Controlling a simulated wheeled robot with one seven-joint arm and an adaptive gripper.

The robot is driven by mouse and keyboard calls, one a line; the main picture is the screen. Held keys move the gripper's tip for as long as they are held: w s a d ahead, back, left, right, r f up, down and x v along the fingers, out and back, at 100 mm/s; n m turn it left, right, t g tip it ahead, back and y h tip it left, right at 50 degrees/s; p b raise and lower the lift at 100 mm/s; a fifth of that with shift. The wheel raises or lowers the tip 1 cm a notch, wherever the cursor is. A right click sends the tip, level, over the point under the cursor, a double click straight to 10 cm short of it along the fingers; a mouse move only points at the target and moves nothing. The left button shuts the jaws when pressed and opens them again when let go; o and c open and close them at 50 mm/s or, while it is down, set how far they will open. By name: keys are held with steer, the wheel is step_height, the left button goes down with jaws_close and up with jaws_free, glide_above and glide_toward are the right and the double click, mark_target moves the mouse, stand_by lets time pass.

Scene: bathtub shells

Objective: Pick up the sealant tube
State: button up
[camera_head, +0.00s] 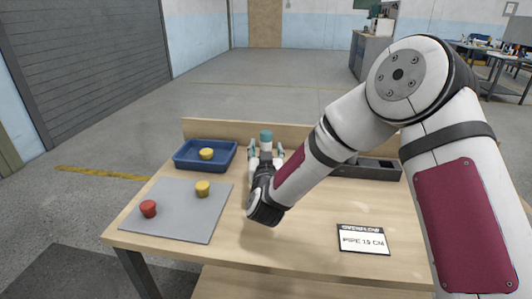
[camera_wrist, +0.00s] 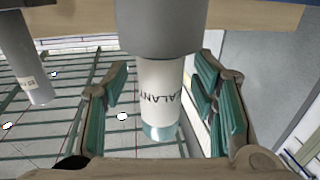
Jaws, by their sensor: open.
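The sealant tube (camera_head: 265,143) shows in the head view as a pale upright cylinder with a teal top, near the back board of the table. In the wrist view its white body (camera_wrist: 160,90) carries dark lettering and has a teal end; a wider grey part adjoins the other end. My gripper (camera_head: 265,152) is open around the tube in the head view. In the wrist view my gripper (camera_wrist: 160,85) has a teal-padded finger on each side of the tube, with a visible gap on both sides. The tube's lower part is hidden by my gripper in the head view.
A blue tray (camera_head: 180,160) holds a yellow piece. A grey mat (camera_head: 180,212) bears a red and a yellow piece. A dark bin (camera_head: 386,170) is partly behind my arm. A sign (camera_head: 362,240) lies front right. The wrist view shows another grey cylinder (camera_wrist: 30,70).

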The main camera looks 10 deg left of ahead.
jaws_close()
